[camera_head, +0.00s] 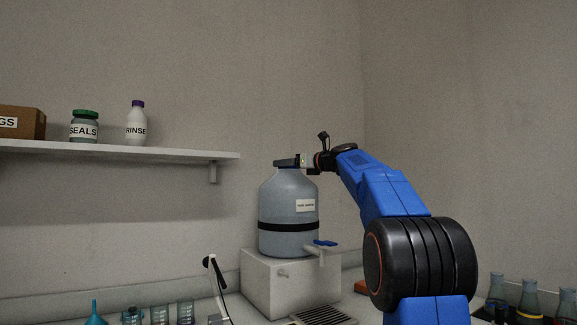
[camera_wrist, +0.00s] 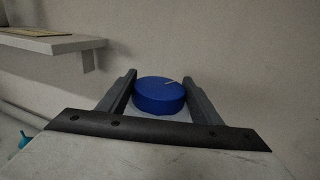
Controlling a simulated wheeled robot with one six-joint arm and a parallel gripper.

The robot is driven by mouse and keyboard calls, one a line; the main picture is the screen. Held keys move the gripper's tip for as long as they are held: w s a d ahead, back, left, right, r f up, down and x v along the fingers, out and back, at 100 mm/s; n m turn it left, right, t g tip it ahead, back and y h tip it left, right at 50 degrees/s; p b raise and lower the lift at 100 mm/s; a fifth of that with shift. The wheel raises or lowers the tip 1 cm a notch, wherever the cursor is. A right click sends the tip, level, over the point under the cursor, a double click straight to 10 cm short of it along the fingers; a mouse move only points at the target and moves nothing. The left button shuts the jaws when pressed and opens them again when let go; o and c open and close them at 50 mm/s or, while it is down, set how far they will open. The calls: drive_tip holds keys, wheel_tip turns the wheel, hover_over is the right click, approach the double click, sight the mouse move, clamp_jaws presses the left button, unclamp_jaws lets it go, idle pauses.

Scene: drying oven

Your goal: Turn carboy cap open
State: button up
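The carboy (camera_head: 287,205) is a grey-blue bottle with a black band and a white label, upright on a pale block. Its cap shows in the wrist view as a round blue cap (camera_wrist: 160,95) with a white mark on top, toward the right. My gripper (camera_head: 290,162) reaches in from the right at cap height. In the wrist view its two fingers (camera_wrist: 160,90) stand on either side of the cap, very close to it. I cannot tell whether they press on it. In the head view the gripper largely hides the cap.
A tap with a blue handle (camera_head: 325,243) sticks out low on the carboy's right. A wall shelf (camera_head: 120,149) at left holds a box, a SEALS jar and a RINSE bottle. Glassware stands along the bench front and several flasks (camera_head: 530,298) at right.

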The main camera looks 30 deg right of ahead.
drive_tip(key=shift+h, duration=0.3)
drive_tip(key=shift+a+m+t+h, duration=0.1)
drive_tip(key=shift+m+t+h, duration=0.2)
drive_tip(key=shift+m+h, duration=0.8)
drive_tip(key=shift+f+m+h, duration=0.15)
drive_tip(key=shift+m+h, duration=0.85)
drive_tip(key=shift+h, duration=1.1)
drive_tip(key=o, duration=1.1)
drive_tip(key=shift+d, duration=0.2)
drive_tip(key=shift+c, duration=0.2)
